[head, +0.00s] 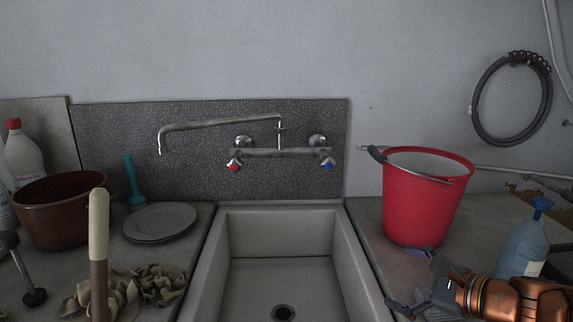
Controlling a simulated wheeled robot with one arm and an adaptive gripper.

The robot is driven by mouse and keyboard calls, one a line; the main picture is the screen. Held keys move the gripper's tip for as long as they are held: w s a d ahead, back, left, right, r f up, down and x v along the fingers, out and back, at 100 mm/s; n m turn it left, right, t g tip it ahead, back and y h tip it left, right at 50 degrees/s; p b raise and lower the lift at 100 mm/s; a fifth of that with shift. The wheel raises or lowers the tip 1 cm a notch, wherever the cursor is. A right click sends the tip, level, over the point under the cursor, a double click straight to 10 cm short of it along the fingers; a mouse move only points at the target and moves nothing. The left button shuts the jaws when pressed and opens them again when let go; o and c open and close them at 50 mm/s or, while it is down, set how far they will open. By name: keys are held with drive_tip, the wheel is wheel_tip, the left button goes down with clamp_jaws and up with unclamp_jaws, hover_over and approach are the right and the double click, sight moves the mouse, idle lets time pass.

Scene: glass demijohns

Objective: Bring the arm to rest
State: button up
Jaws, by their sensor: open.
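My gripper (403,279) is at the lower right of the head view, over the right-hand counter near the sink's right edge. Its two fingers are spread apart, pointing left towards the sink, with nothing between them. My copper-coloured arm reaches in from the right edge of the picture. The red bucket (422,205) stands upright on the counter just behind the gripper. I cannot tell whether the upper finger touches it. A blue-topped bottle (523,245) stands behind my arm, its lower part hidden.
The sink (280,280) is empty. A wall tap (280,150) reaches over its back left. On the left counter are a brown tub (60,215), plates (160,222), a crumpled cloth (150,287) and a wooden handle (98,240). A hose (480,100) hangs on the wall.

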drive_tip(key=s+a+f+n+g+p, duration=0.45)
drive_tip(key=s+a+n+g, duration=0.55)
drive_tip(key=s+a+n, duration=0.35)
drive_tip(key=s+d+n+g+h+p, duration=0.2)
drive_tip(key=s+d+n+h, duration=0.5)
drive_tip(key=s, duration=0.4)
drive_tip(key=shift+n+g+h, duration=0.4)
drive_tip(key=shift+n+g, duration=0.05)
drive_tip(key=shift+g, duration=0.25)
